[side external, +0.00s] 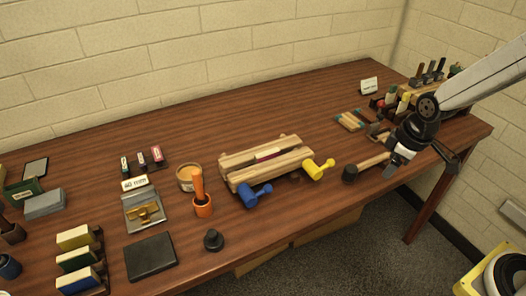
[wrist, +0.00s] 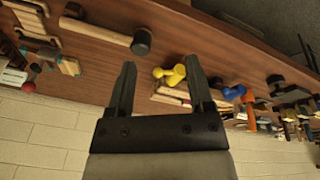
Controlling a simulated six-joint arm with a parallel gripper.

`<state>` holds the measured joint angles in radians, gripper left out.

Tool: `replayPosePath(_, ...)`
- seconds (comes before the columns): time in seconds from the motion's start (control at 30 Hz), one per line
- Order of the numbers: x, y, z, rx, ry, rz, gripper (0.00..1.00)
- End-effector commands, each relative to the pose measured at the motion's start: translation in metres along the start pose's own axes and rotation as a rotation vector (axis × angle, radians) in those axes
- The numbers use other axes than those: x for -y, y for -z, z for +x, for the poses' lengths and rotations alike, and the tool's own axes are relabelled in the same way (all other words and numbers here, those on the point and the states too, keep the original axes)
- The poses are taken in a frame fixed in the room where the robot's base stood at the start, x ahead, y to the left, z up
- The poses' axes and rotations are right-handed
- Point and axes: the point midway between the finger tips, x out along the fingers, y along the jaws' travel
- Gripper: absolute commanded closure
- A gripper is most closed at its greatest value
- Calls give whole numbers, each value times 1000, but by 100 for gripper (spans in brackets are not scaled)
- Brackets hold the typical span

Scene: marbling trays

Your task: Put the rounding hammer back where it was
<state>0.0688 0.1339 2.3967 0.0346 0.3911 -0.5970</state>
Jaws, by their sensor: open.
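A hammer with a black round head and a pale wooden handle (side external: 370,163) lies on the bench near the front edge at the right. I take it for the rounding hammer, but cannot be sure. In the wrist view its handle (wrist: 95,33) and black head show at the upper left, outside my fingers. My gripper (side external: 421,168) is open and empty, near the handle's right end in the side view. In the wrist view my gripper (wrist: 161,62) has its two fingers wide apart, with nothing between the tips. Part of the bench behind my wrist is hidden.
A yellow clamp handle (side external: 318,169) and a blue one (side external: 254,195) stick out from a wooden press (side external: 238,163). Small wooden pieces (side external: 350,121) and a tool rack (side external: 428,75) stand at the right. Bare bench (side external: 330,92) lies behind the press.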

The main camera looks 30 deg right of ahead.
Motion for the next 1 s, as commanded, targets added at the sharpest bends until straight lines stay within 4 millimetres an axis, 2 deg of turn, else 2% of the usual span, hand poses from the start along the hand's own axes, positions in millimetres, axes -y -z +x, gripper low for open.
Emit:
replayPosePath(0.2, 24, -17, -7, -7, -2, 274, 33)
replayPosePath(0.4, 36, -28, -11, -11, -2, 443, 33)
replayPosePath(0.6, 40, -31, -11, -11, -1, 499, 33)
replayPosePath(1.0, 40, -31, -11, -11, -1, 499, 33)
